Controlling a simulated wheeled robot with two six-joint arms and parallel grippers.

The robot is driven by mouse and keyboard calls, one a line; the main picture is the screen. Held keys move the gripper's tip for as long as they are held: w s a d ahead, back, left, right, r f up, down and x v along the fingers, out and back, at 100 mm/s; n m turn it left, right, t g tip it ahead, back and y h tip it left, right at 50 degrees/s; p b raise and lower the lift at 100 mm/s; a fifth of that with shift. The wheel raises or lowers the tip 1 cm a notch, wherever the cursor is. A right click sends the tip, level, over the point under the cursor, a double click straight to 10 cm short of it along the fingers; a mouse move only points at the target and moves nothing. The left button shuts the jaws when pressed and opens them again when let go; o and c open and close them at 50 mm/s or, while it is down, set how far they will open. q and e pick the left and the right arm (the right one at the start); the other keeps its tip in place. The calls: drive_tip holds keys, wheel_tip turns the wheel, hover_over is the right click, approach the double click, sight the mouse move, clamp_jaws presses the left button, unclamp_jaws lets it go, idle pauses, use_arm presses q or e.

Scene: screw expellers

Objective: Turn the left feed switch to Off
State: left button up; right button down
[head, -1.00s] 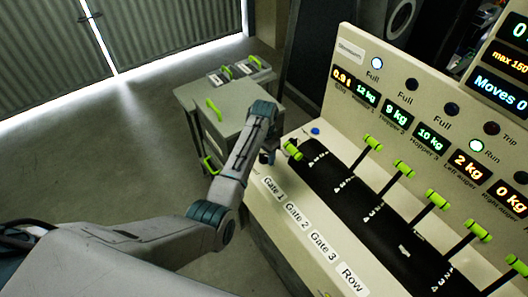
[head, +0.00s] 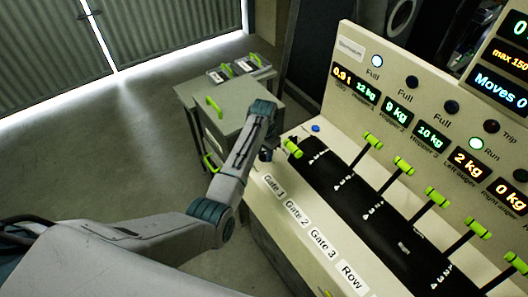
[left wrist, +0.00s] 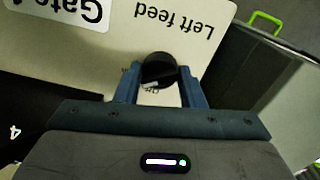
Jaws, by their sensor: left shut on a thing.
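The left feed switch (left wrist: 158,70) is a round black knob with a pale mark, on the cream panel below the printed words "Left feed" (left wrist: 173,26), which appear upside down in the left wrist view. My left gripper (left wrist: 158,88) is shut on the knob, one blue finger on each side. The small lettering by the knob is partly covered, so the setting cannot be read. In the head view my left gripper (head: 266,153) is at the panel's near left corner, and the knob is hidden there. My right gripper is not in view.
Green-handled levers (head: 372,141) stand in a row on the black strip right of my left gripper. The nearest lever handle (head: 293,148) is close beside it. A grey cabinet (head: 222,122) with green handles stands behind my arm. A display panel (head: 397,111) rises at the back.

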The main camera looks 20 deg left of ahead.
sight(264, 153)
use_arm(q)
drive_tip(key=n, duration=0.5)
drive_tip(key=shift+n, duration=0.3)
drive_tip(key=n, duration=0.5)
drive_tip(key=shift+n, duration=0.4)
drive_tip(key=o, duration=1)
drive_tip(key=shift+r, duration=0.15)
drive_tip(key=shift+w+r, duration=0.1)
drive_tip(key=shift+r, duration=0.25)
drive_tip(key=shift+r+b, duration=1.8)
drive_tip(key=shift+r, duration=3.15)
